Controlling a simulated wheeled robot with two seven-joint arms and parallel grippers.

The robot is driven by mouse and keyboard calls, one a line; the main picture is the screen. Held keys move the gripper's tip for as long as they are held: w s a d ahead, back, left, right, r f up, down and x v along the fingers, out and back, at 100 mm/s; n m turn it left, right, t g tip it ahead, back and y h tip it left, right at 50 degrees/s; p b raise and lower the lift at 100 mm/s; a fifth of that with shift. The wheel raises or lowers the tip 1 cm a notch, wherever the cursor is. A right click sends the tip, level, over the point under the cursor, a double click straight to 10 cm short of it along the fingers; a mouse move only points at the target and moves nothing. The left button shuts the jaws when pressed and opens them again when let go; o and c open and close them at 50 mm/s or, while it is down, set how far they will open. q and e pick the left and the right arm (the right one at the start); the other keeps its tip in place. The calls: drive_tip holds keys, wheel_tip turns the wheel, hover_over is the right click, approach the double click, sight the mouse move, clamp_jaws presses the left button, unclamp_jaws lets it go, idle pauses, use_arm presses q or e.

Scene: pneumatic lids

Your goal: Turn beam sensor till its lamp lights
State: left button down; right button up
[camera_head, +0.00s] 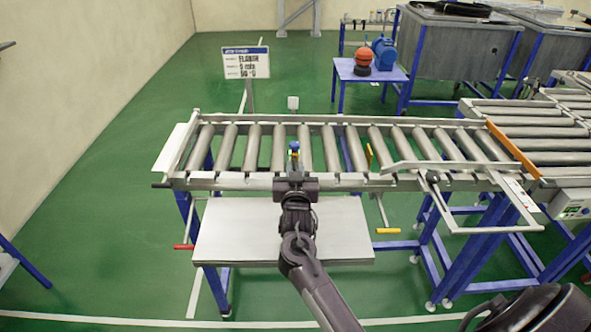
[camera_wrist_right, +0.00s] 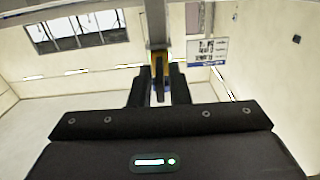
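The beam sensor (camera_head: 294,147) is a small blue piece with a bit of green, at the conveyor's near side. In the right wrist view the sensor (camera_wrist_right: 158,66) shows yellow and blue just beyond the fingertips. My right gripper (camera_head: 295,174) is at the near rail, right in front of the sensor. In the wrist view its two fingers (camera_wrist_right: 159,84) stand apart on either side of the sensor; whether they touch it is unclear. A green speck shows on the sensor, but I cannot tell whether it is a lit lamp. My left gripper is out of view.
A roller conveyor (camera_head: 330,121) runs across the middle. A white block (camera_head: 293,103) stands at its far rail. A grey shelf plate (camera_head: 240,230) lies below the near rail. A sign (camera_head: 246,63) stands behind.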

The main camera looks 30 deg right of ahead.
drive_tip(key=shift+o, duration=1.1)
drive_tip(key=shift+s+a, duration=0.1)
drive_tip(key=shift+s, duration=0.05)
drive_tip(key=b+v, duration=0.2)
drive_tip(key=v, duration=0.5)
drive_tip(key=shift+s, duration=0.2)
drive_tip(key=shift+a, duration=0.1)
